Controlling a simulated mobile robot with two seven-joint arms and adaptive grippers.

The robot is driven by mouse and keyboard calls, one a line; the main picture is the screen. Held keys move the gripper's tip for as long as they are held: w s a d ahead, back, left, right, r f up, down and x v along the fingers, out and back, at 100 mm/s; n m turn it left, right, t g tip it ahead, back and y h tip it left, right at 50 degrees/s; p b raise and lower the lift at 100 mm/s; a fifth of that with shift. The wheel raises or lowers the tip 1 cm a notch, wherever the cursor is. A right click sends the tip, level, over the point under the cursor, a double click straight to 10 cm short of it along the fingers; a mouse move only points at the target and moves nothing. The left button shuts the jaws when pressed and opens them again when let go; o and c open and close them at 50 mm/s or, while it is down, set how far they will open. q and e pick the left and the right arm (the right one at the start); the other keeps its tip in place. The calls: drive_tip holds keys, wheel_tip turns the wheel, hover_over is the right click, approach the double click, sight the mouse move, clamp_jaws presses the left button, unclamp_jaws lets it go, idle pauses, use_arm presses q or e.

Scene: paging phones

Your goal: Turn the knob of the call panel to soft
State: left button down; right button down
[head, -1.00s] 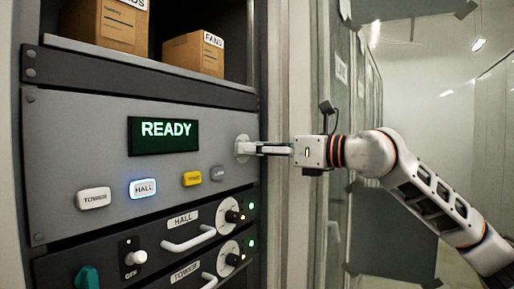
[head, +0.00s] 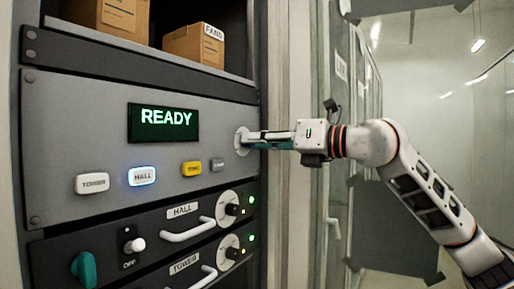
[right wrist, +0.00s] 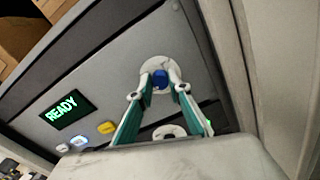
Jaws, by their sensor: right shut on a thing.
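The call panel (head: 80,130) is a grey rack plate with a dark screen (head: 162,122) reading READY in green. Its knob sits on a pale round dial at the panel's right side; in the right wrist view the knob (right wrist: 160,79) is blue, between my fingertips, on the white dial (right wrist: 157,64). My right gripper (head: 246,141) reaches in from the right and is shut on the knob. The fingers hide the knob and most dial markings in the head view, so I cannot read its setting. My left gripper is not in view.
Below the screen are TOWER (head: 92,184), lit HALL (head: 142,176), yellow (head: 191,168) and grey (head: 217,164) buttons. Lower rack units carry white handles (head: 188,231), black knobs and a teal knob (head: 84,269). Cardboard boxes (head: 194,43) stand on the shelf above.

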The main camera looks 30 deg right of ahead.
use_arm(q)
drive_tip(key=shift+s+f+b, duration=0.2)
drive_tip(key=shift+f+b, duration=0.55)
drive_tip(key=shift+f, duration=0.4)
use_arm(e)
drive_tip(key=shift+d+m, duration=0.1)
drive_tip(key=shift+m, duration=6.9)
drive_tip(key=c, duration=1.9)
unclamp_jaws()
drive_tip(key=shift+f, duration=0.1)
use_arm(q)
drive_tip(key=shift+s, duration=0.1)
use_arm(e)
drive_tip(key=v, duration=1.2)
